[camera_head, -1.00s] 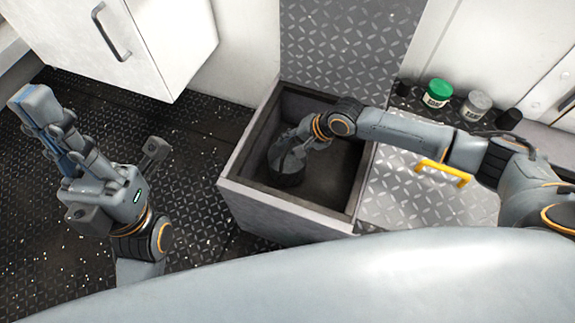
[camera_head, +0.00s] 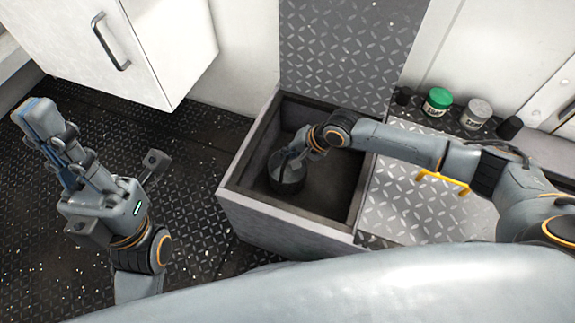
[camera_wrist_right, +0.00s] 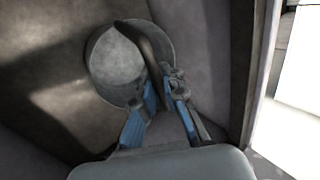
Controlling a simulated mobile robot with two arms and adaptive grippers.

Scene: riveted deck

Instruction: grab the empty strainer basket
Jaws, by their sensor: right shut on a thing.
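The strainer basket (camera_head: 287,178) is a small dark round vessel with a paler grey inside, standing in the open box. In the right wrist view the basket (camera_wrist_right: 118,68) is round and grey, its inside looks empty, and a dark curved strip like a handle crosses its right side. My right gripper (camera_head: 296,150) reaches down into the box and is shut on that handle; its blue-padded fingers (camera_wrist_right: 163,88) lie on both sides of the strip. My left gripper (camera_head: 98,138) is open and empty, left of the box above the floor.
A green-lidded jar (camera_head: 437,102), a grey jar (camera_head: 475,113) and a yellow handle (camera_head: 443,182) are at the right. A white cabinet (camera_head: 165,45) hangs at the upper left.

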